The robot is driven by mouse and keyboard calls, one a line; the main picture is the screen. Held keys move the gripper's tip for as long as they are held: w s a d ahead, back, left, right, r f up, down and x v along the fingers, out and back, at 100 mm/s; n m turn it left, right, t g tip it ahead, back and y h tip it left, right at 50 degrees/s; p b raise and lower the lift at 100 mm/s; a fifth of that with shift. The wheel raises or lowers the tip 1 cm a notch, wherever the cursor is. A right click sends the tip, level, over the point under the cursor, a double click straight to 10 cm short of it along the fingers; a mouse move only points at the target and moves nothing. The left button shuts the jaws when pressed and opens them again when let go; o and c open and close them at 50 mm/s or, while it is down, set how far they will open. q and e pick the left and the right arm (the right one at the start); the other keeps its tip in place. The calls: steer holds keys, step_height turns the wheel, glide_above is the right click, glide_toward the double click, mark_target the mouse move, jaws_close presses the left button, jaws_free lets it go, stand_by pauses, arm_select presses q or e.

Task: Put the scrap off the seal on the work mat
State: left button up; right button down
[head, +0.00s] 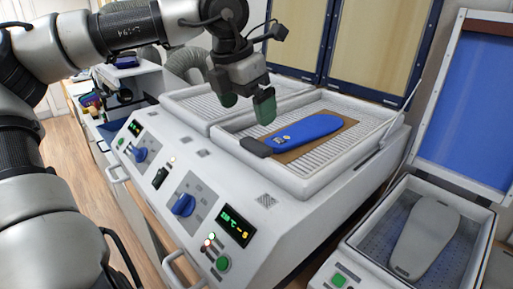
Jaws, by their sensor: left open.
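My left gripper (246,100) hangs open above the near edge of the heating unit's trays, its two dark green fingertips apart with nothing between them. Below it and a little to the right, a blue insole (312,130) lies on a brown board (328,140) in the right-hand tray. A dark grey piece (256,147) at the board's left end reaches over the tray rim; I cannot tell whether it is a handle. I cannot make out a scrap, a seal or a work mat for certain. My right gripper is not in view.
The white heating unit (200,165) has knobs and displays on its sloping front. At the right, an open press box (375,235) holds a grey foot-shaped form (425,238); its raised lid has a blue sheet (475,110). Two framed tan panels (375,45) stand behind the trays.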

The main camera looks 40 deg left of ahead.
mark_target(256, 144)
arm_select(q)
steer(key=shift+w+a+f, duration=0.1)
steer(key=shift+w+f, duration=0.1)
steer(key=shift+f, duration=0.45)
steer(key=shift+w+f, duration=0.1)
steer(key=shift+f, duration=0.2)
steer(key=shift+d+f, duration=0.2)
steer(key=shift+d, duration=0.1)
steer(key=p+x, duration=0.1)
steer(key=x, duration=0.1)
steer(key=s+p+x, duration=0.1)
steer(key=x, duration=0.1)
steer(key=shift+w+d+f, duration=0.1)
steer(key=shift+d+f, duration=0.15)
steer(key=shift+w+f, duration=0.1)
steer(key=shift+f, duration=0.25)
steer(key=shift+d+r, duration=0.1)
steer(key=c, duration=0.9)
steer(key=shift+c, duration=0.6)
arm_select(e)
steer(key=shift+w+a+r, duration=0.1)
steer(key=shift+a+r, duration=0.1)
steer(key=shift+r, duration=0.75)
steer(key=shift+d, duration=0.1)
